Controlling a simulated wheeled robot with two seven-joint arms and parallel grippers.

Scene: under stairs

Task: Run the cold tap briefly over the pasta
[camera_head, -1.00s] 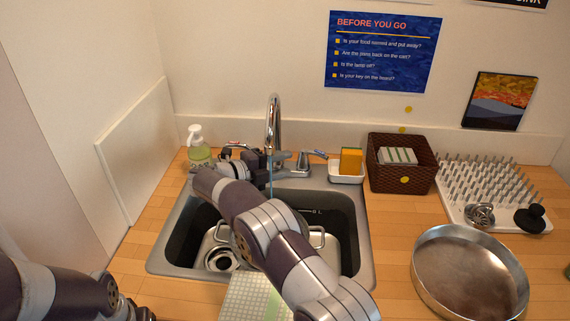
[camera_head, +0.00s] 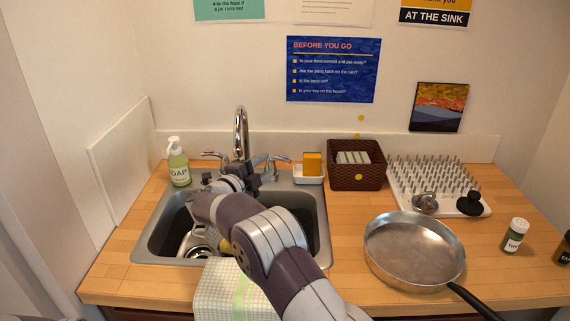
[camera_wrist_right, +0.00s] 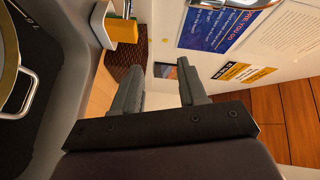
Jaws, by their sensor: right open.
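The chrome spout (camera_head: 240,125) rises behind the sink. The cold tap, a lever with a bluish end (camera_head: 279,158), is to its right; another lever (camera_head: 214,155) is to its left. My right gripper (camera_head: 254,181) is open and empty, in front of the spout base and a little below the cold lever, apparently apart from it. In the wrist view its fingers (camera_wrist_right: 160,88) hold nothing. A metal vessel (camera_head: 192,243) sits in the sink, largely hidden by my right arm; its rim also shows in the wrist view (camera_wrist_right: 10,62). No pasta is visible. I cannot tell whether water runs.
A soap bottle (camera_head: 178,164) stands left of the taps. A sponge dish (camera_head: 308,176) and brown basket (camera_head: 357,176) are on the right. A pan (camera_head: 414,250), drying rack (camera_head: 440,185) and spice jar (camera_head: 514,236) occupy the right counter. A checked cloth (camera_head: 215,292) lies at the front.

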